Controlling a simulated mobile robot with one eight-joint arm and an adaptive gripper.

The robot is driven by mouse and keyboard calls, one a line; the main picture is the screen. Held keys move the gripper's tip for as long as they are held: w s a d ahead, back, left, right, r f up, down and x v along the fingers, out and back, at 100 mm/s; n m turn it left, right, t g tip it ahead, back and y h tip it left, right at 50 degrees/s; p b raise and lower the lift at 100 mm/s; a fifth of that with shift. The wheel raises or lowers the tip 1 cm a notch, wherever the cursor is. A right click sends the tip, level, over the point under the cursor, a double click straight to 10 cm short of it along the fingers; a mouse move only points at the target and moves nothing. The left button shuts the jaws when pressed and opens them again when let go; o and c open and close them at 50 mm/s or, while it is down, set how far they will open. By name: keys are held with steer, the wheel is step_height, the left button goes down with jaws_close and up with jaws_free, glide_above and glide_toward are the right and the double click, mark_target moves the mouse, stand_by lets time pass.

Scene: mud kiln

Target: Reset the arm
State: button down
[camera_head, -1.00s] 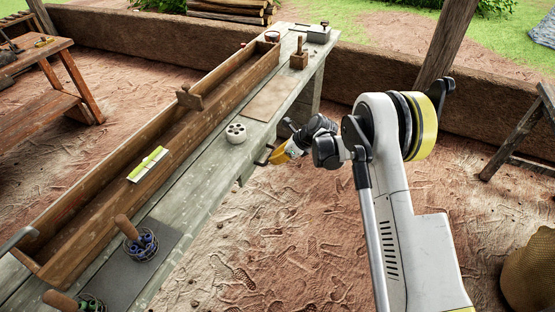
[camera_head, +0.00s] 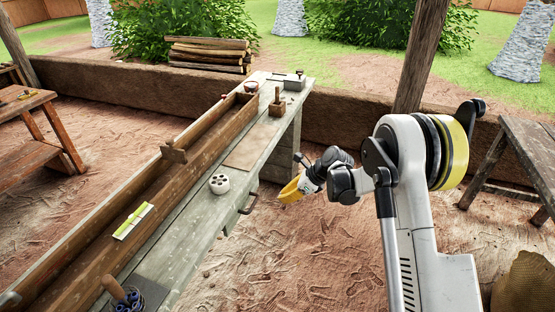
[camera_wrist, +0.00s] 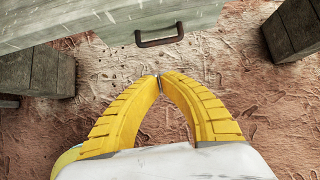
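My gripper (camera_head: 284,197) is in front of the long grey wooden bench, over the dirt floor, and it also shows in the wrist view (camera_wrist: 160,80). Its two yellow fingers meet at their tips, with nothing between them. My arm is bent, with the wrist pointing left toward the bench. The bench (camera_head: 185,232) has a dark drawer handle (camera_head: 250,205) on its near side; the handle (camera_wrist: 160,41) lies beyond the fingertips in the wrist view, apart from them.
A long wooden trough (camera_head: 140,205) runs along the bench, with a green-yellow card (camera_head: 134,220) on it. A white holed cylinder (camera_head: 219,184) and a wooden block with a handle (camera_head: 277,104) stand on the bench. Another table (camera_head: 525,150) stands at right. Floor between is clear.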

steer(key=s+d+r+n+t+h, duration=0.1)
steer(key=s+d+r+n, duration=0.3)
steer(key=r, duration=0.3)
steer(key=s+d+r+n+h, duration=0.2)
steer(key=s+r+n, duration=0.1)
steer(key=s+r, duration=0.35)
steer(key=s+d+r+n+t+h, duration=0.1)
steer(key=s+d+r+n, duration=0.25)
steer(key=r, duration=0.45)
steer(key=s+d+r+n+t+h, duration=0.1)
steer(key=s+d+n, duration=0.2)
steer(key=s, duration=0.7)
steer(key=s+d+n+t+h, duration=0.1)
steer(key=s+d+n, duration=0.3)
steer(key=s+n, duration=0.4)
steer(key=s+h, duration=0.1)
steer(key=s, duration=0.1)
steer(key=shift+s+d+r, duration=0.15)
steer(key=shift+s+r, duration=0.15)
steer(key=shift+r, duration=0.05)
